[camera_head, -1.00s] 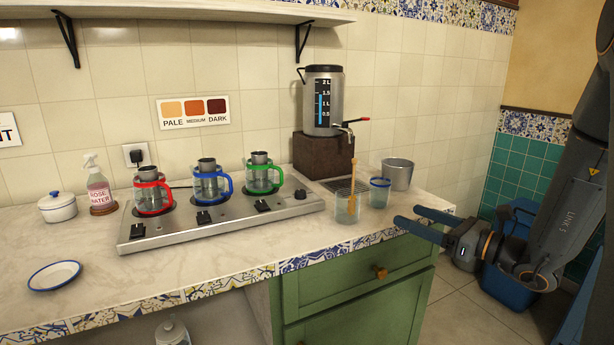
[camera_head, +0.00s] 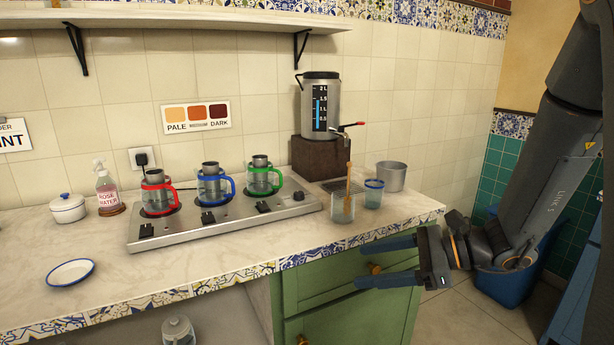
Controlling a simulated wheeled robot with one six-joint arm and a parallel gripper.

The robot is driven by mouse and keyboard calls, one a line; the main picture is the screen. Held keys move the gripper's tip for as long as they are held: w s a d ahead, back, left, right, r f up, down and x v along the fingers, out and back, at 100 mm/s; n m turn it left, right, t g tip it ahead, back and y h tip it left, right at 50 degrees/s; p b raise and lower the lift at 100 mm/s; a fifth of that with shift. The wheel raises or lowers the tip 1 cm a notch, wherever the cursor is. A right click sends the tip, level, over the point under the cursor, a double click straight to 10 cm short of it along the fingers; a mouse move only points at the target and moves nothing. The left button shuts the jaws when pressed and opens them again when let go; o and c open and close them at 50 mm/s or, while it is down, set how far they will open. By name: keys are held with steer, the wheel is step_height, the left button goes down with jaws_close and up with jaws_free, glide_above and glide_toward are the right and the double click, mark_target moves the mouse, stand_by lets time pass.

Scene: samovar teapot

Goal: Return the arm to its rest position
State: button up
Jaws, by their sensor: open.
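My gripper (camera_head: 372,264) is open and empty. It sits in front of the green drawer cabinet (camera_head: 340,292), below the counter's tiled edge, with its two blue-grey fingers pointing left. My arm (camera_head: 545,190) comes down from the upper right of the picture to the gripper. Nothing is between the fingers except the view of the cabinet front behind them. I cannot tell how far the fingers are from the drawer knob (camera_head: 375,269).
A glass with a wooden spoon (camera_head: 342,208), a blue-rimmed glass (camera_head: 373,194) and a metal pot (camera_head: 391,176) stand near the counter's right end. The stove (camera_head: 225,218) holds red, blue and green-handled pots. A blue bin (camera_head: 505,285) stands on the floor behind my arm.

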steer(key=s+f+n+g+h+p, duration=0.25)
steer(key=s+n+g+h, duration=0.35)
steer(key=s+n, duration=0.6)
steer(key=s+d+r+n+t+h+p, duration=0.1)
steer(key=s+d+r+n+h+p, duration=0.2)
steer(key=n, duration=0.5)
steer(key=s+d+h, duration=0.1)
steer(key=d+h, duration=0.1)
steer(key=h, duration=0.1)
steer(key=shift+s+d+t+h, duration=0.15)
steer(key=shift+d+t+h, duration=0.15)
steer(key=shift+d+h, duration=0.1)
